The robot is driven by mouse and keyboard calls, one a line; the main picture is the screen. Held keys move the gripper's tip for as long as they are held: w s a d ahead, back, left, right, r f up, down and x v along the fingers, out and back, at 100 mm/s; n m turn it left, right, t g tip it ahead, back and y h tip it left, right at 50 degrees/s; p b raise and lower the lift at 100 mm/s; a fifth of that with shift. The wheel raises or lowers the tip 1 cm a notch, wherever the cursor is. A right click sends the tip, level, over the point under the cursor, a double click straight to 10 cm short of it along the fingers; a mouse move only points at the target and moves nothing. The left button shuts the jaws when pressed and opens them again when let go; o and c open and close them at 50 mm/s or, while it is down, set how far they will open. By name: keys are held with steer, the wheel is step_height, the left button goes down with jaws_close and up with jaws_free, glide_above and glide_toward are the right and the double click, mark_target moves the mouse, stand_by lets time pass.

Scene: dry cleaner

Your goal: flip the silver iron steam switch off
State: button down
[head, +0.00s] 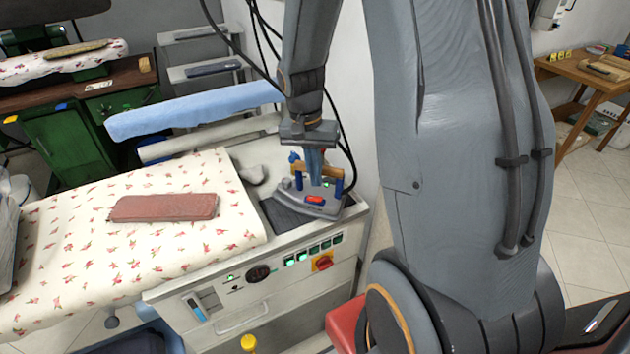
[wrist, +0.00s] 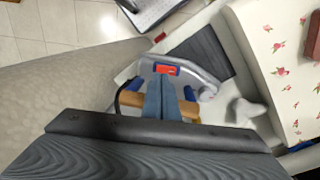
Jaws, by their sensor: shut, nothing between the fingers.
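The silver iron (head: 322,208) rests on a dark pad on the white machine top, with a wooden handle (head: 303,170) on blue posts. It also shows in the wrist view (wrist: 190,69). A red switch (head: 315,199) sits on the iron's upper face and also shows in the wrist view (wrist: 166,70), in a blue surround. My gripper (head: 315,182) is shut and empty, pointing down over the iron by the handle. In the wrist view its blue-grey fingertips (wrist: 168,80) are together just beside the red switch. I cannot tell whether they touch it.
A floral ironing board (head: 130,248) with a brown pad (head: 163,207) lies left of the iron. A control panel with a red knob (head: 322,263) is on the machine's front. Black cables hang behind my gripper. A wooden table (head: 590,75) stands at the far right.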

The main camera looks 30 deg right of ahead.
mark_target(318, 199)
step_height(318, 199, up, 9)
steer(key=b, duration=0.2)
steer(key=shift+w+a, duration=0.2)
steer(key=shift+w, duration=0.05)
steer(key=n+b, duration=0.2)
steer(key=n, duration=0.4)
steer(key=n+b, duration=0.3)
steer(key=n, duration=0.3)
steer(key=n+b, duration=0.2)
steer(key=n, duration=0.4)
steer(key=shift+w+a+b, duration=0.25)
steer(key=shift+a+b, duration=0.05)
steer(key=shift+f, duration=0.1)
steer(key=f, duration=0.4)
steer(key=d+f+p, duration=0.1)
steer(key=f, duration=0.4)
steer(key=s+f+p, duration=0.1)
steer(key=f, duration=0.3)
steer(key=shift+s+d+f, duration=0.1)
steer(key=shift+d+f, duration=0.05)
steer(key=shift+f, duration=0.2)
